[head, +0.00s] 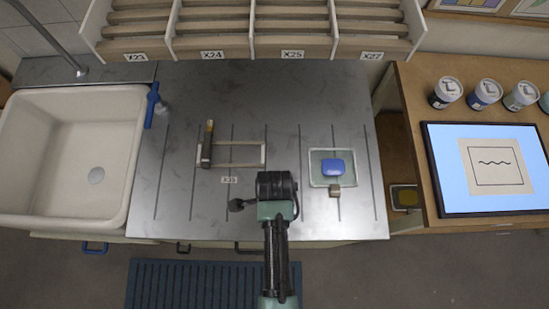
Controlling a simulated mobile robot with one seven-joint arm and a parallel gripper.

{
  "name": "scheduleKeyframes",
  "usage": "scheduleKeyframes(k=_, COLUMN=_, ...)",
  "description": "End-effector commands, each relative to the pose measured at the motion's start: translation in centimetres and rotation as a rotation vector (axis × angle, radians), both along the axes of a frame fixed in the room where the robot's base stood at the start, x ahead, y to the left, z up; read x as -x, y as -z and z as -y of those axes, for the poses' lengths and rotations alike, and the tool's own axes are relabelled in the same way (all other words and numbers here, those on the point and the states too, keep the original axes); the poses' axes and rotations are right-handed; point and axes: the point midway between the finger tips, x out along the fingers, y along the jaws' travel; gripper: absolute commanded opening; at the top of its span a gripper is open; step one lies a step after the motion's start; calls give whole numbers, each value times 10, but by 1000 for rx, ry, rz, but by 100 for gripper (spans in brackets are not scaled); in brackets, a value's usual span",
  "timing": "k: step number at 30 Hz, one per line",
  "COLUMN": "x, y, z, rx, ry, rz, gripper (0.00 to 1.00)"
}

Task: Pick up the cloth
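I cannot make out with certainty which thing is the cloth. A small rounded blue pad (333,167) lies on a clear, pale-rimmed glass pane (318,181) right of centre on the metal worktop; it may be a folded cloth or a sponge. A narrow blue item (152,104) lies along the sink's right rim; its kind is unclear. My gripper (276,186) is over the front middle of the worktop, left of the pane and apart from it. Its dark body hides the fingers, so I see neither their opening nor anything held.
A small brown block (335,191) sits at the pane's front edge. A wooden frame (235,165) lies left of centre. A white sink (97,172) is at left, labelled racks (212,55) behind. A wooden desk (420,130) holds jars and a screen (450,195).

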Motion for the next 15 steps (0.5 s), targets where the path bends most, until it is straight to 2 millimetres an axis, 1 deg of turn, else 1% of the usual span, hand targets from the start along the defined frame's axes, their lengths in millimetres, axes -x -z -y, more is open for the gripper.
scheduleKeyframes(k=3, x=0, y=6, z=0, rx=0, ry=0, rz=0, gripper=100)
scheduleKeyframes(k=9, x=0, y=7, z=0, rx=0, ry=0, rz=1, gripper=100)
scheduleKeyframes(k=10, x=0, y=6, z=0, rx=0, ry=0, rz=1, gripper=98)
scheduleKeyframes(k=14, x=0, y=6, z=0, rx=0, ry=0, rz=1, gripper=75)
scheduleKeyframes(k=15, x=0, y=6, z=0, rx=0, ry=0, rz=1, gripper=68)
